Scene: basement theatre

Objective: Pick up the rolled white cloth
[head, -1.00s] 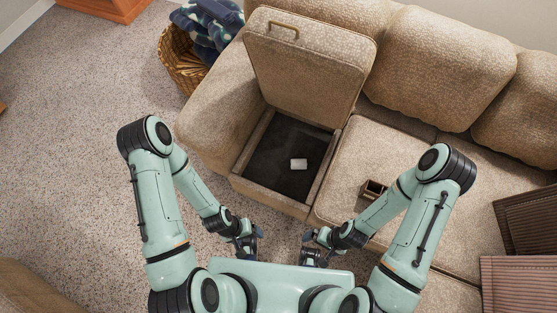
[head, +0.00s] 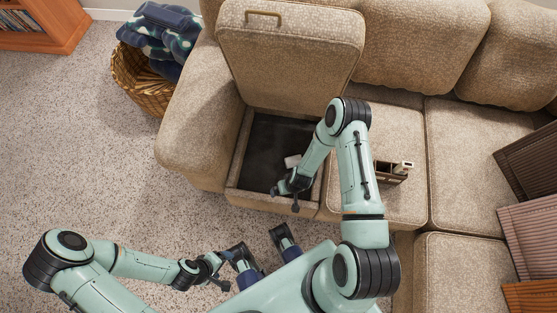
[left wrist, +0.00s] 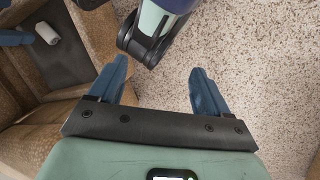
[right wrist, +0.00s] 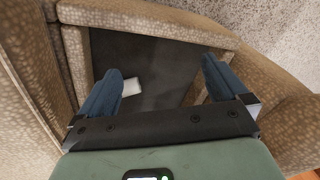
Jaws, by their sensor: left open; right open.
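The rolled white cloth (head: 291,161) lies on the dark floor of the open storage compartment (head: 262,145) in the sofa seat, partly behind my right arm in the head view. It also shows in the left wrist view (left wrist: 47,33) and the right wrist view (right wrist: 133,87). My right gripper (right wrist: 162,65) is open and empty over the compartment, with the cloth beyond it, close to the left finger in the picture. My left gripper (head: 258,243) is open and empty over the carpet in front of the sofa.
The raised padded lid (head: 290,50) stands behind the compartment. A small brown caddy (head: 390,173) with items sits on the seat to its right. A wicker basket (head: 140,85) with a blue blanket stands left of the sofa. Carpet at the left is clear.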

